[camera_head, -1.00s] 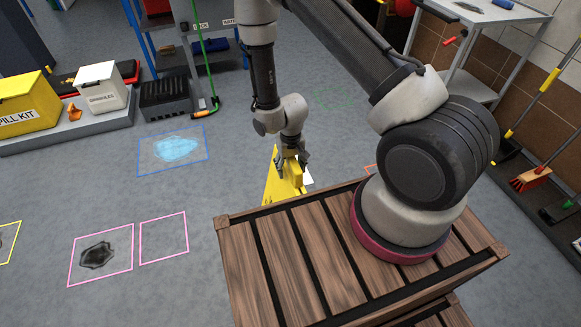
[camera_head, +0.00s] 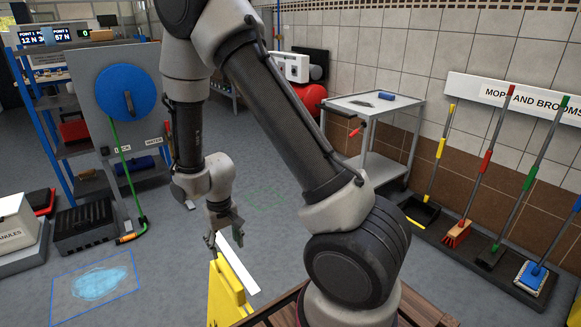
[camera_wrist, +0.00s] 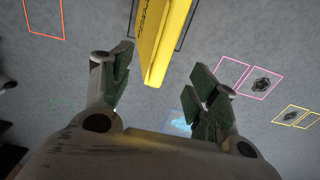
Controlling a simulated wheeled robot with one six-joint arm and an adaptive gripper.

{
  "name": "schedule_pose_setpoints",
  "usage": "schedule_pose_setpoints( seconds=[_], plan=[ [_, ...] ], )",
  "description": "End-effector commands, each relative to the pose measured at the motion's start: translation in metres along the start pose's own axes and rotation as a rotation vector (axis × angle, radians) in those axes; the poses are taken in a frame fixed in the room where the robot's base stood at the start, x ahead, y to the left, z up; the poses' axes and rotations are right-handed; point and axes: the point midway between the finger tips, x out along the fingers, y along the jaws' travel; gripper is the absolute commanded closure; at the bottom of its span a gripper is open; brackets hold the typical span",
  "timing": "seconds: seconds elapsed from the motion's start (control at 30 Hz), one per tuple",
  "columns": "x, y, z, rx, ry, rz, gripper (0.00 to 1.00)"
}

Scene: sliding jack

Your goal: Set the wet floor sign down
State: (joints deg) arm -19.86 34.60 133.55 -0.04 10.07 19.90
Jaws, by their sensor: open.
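The wet floor sign (camera_head: 228,292) is the yellow folded board with a white panel at the lower middle of the head view. It looks upright, but its foot is out of that frame. In the wrist view the sign (camera_wrist: 166,38) runs from the top edge down between my two fingers, with a gap on both sides. My gripper (camera_head: 226,238) is open, just above the sign's top edge in the head view. The open fingers of my gripper also show in the wrist view (camera_wrist: 162,76). A dark outline (camera_wrist: 183,32) on the floor flanks the sign.
A blue-framed puddle (camera_head: 97,283) lies on the floor at left. A black crate (camera_head: 85,227) and shelving stand behind it. A grey trolley (camera_head: 372,120) stands at the back; brooms (camera_head: 460,232) line the right wall. Pink-framed squares (camera_wrist: 262,80) show in the wrist view.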

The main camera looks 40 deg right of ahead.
Motion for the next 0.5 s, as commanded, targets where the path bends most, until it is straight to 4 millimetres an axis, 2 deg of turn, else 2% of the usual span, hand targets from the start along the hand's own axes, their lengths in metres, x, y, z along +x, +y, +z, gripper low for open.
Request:
schedule_pose_setpoints(
  seconds=[0.03,0.1,0.23,0.37,0.5],
  plan=[
    [-0.029,0.006,-0.006,0.005,0.028,-0.009,0.41],
    [-0.072,0.018,-0.008,0.006,0.059,-0.017,0.41],
    [-0.15,0.045,0.003,0.007,0.115,-0.025,0.41],
    [-0.218,0.072,0.03,0.007,0.172,-0.027,0.41],
    [-0.278,0.099,0.074,0.007,0.233,-0.022,0.41]
  ],
)
